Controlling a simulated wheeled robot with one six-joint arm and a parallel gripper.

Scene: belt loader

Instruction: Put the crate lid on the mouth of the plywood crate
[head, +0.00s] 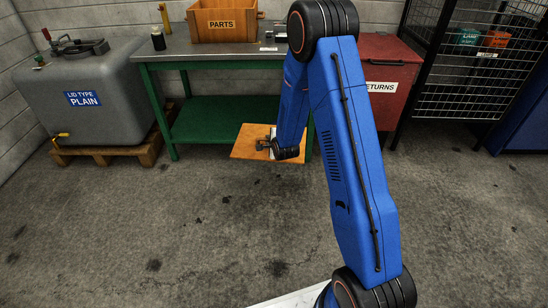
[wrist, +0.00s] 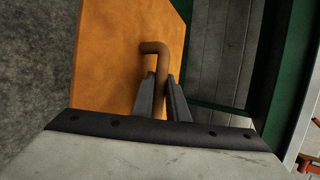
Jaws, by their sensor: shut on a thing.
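The crate lid (head: 245,149) is a flat orange-brown wooden board in front of the green bench, at the middle of the head view. It fills much of the wrist view (wrist: 108,60). A brown bent bar handle (wrist: 156,50) stands on its face. My gripper (wrist: 160,84) is shut on this handle, with one finger on each side. In the head view my gripper (head: 266,144) is partly hidden by my wrist. A wooden crate (head: 222,25) labelled PARTS stands on the bench top; its upper edge is at the picture's top.
The green bench (head: 210,62) has a lower shelf behind the lid. A grey tank (head: 85,90) labelled PLAIN stands on a pallet at left. A red RETURNS box (head: 388,60) and a mesh cage (head: 470,75) are at right. The concrete floor in front is clear.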

